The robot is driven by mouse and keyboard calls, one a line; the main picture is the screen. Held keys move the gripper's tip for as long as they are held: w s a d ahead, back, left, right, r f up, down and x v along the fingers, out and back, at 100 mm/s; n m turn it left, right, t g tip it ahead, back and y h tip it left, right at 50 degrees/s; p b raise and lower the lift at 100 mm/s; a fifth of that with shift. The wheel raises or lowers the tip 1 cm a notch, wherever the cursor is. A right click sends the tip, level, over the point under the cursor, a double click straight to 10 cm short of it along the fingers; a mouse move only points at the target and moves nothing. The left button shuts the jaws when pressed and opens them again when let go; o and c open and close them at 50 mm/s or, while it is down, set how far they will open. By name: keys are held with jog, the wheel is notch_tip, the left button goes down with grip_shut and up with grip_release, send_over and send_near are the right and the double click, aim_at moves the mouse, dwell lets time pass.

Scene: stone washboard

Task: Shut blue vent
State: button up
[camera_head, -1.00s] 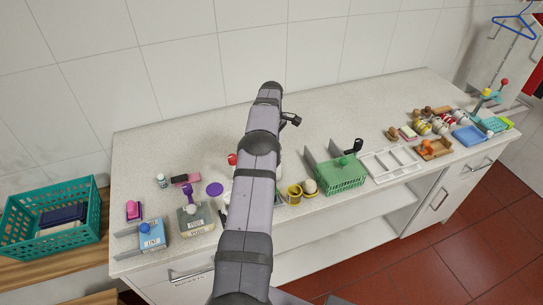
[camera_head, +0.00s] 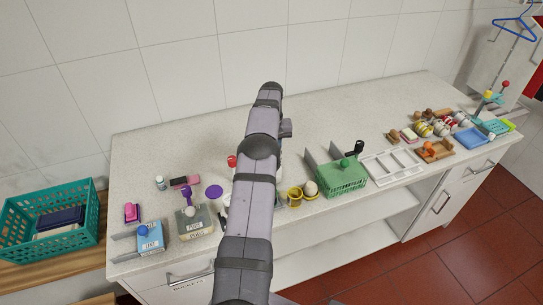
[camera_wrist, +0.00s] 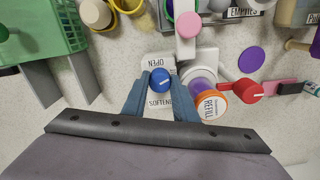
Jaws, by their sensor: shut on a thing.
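The blue vent (camera_wrist: 160,76) is a round blue knob with a small white mark, in the middle of the wrist view. I cannot tell exactly which way the white mark points. In the head view my arm hides the knob and the gripper.
A red knob (camera_wrist: 248,91) and an orange-rimmed REFILL cap (camera_wrist: 211,105) sit close on the right in the wrist view. A pink-ended white piece (camera_wrist: 187,26) rises above. The green basket (camera_head: 341,178) stands nearby. The counter's back (camera_head: 340,115) is clear.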

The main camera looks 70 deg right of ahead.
jog(key=m, duration=0.4)
jog(key=shift+r+m, duration=0.1)
jog(key=shift+m, duration=0.2)
jog(key=shift+d, duration=0.1)
dwell(0.4)
jog(key=o, duration=0.8)
jog(key=shift+r+b, duration=0.5)
jog(key=shift+r, duration=3.2)
